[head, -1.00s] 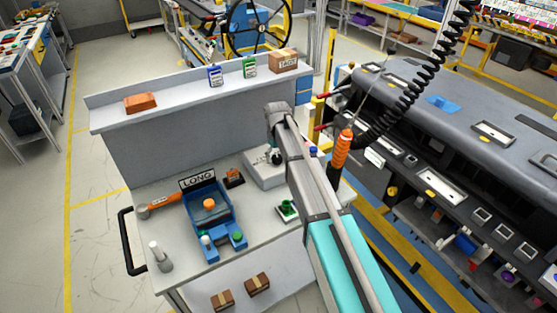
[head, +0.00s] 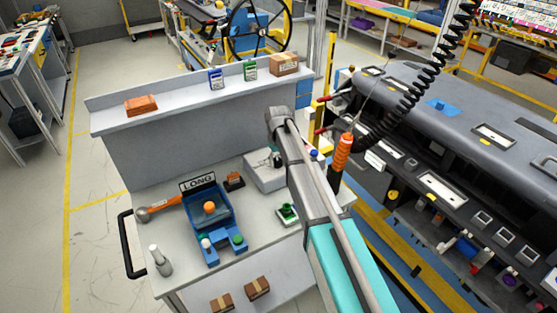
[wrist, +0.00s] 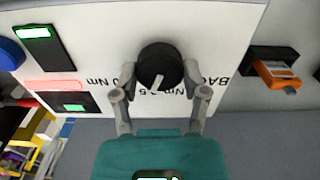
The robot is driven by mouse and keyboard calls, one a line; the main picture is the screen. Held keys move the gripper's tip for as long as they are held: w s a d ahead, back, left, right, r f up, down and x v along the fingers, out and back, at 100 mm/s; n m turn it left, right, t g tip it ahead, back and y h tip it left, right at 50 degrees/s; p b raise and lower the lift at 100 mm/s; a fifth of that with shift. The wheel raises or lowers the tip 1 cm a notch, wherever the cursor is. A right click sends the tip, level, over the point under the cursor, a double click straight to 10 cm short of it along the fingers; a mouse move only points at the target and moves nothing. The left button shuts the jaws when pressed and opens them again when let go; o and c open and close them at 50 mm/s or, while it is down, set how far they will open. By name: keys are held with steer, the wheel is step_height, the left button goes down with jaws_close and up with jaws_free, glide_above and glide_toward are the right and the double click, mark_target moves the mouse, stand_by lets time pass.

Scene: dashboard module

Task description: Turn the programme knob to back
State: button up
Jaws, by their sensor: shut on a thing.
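The programme knob (wrist: 160,62) is round and black with a white pointer, on a white panel (wrist: 222,40) in the wrist view. Its pointer aims down the picture, at the 2.5 Nm marking. Upside-down lettering runs below it, with "BAC" (wrist: 212,82) at the right, partly cut off by a finger, and an Nm marking at the left. My gripper (wrist: 159,74) has one finger on each side of the knob and is shut on it. In the head view my arm mostly hides the gripper over the light grey box (head: 264,172).
In the wrist view a green-lit display (wrist: 75,101) and a green-lit switch (wrist: 32,33) sit left of the knob. An orange part in a black holder (wrist: 275,70) is at the right. In the head view a blue tray (head: 210,222) stands left on the bench.

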steer(key=shift+n, duration=0.3)
steer(key=n, duration=1.1)
steer(key=shift+w+n, duration=0.1)
steer(key=shift+n, duration=1.9)
steer(key=shift+w, duration=0.1)
